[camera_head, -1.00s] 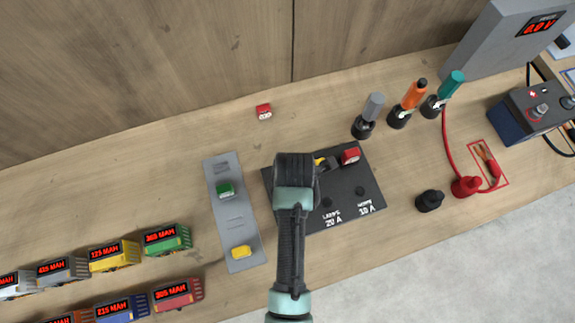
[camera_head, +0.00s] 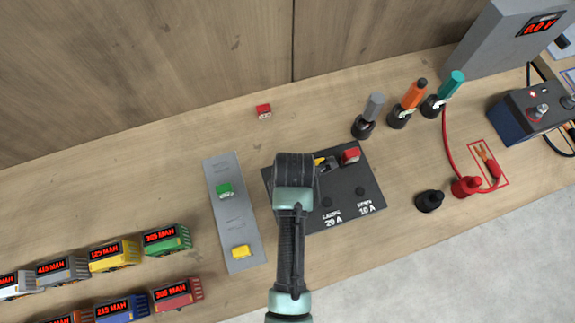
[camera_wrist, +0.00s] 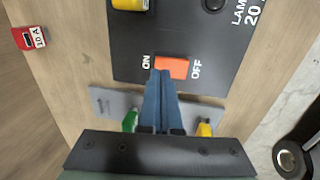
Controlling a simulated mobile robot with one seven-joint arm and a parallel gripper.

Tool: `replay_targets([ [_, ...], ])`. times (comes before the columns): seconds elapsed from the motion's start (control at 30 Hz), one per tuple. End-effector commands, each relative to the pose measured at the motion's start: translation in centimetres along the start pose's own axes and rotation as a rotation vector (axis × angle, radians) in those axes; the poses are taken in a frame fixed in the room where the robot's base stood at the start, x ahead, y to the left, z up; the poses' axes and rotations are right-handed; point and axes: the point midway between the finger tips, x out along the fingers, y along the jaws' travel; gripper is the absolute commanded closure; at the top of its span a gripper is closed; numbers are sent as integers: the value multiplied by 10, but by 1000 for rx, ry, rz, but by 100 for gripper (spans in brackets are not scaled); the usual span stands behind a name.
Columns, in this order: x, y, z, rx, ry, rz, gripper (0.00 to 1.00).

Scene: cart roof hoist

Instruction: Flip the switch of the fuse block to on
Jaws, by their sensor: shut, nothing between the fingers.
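The fuse block is a dark flat plate (camera_head: 345,205) on the bench, with white labels along its front edge. In the wrist view its bare dark surface (camera_wrist: 185,35) carries an orange rocker switch (camera_wrist: 172,67) between the words ON at left and OFF at right. My gripper (camera_wrist: 162,74) is shut and empty. Its blue fingertips are at the switch, overlapping its near edge toward the ON side. I cannot tell whether they touch it or which way it is tilted. In the head view my wrist hides the switch and fingers.
A red fuse (camera_head: 350,156) and a yellow fuse (camera_wrist: 130,4) are on the block. A grey strip (camera_head: 235,220) beside it holds a green fuse (camera_head: 225,190) and a yellow one (camera_head: 241,251). A loose red fuse (camera_head: 263,111) lies behind. Screwdrivers (camera_head: 408,100) stand back right.

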Motion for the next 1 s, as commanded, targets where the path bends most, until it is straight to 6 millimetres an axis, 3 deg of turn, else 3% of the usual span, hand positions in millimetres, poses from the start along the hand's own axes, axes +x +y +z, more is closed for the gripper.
replay_targets([
  [1.0,16,0,0,0,0,0,100],
])
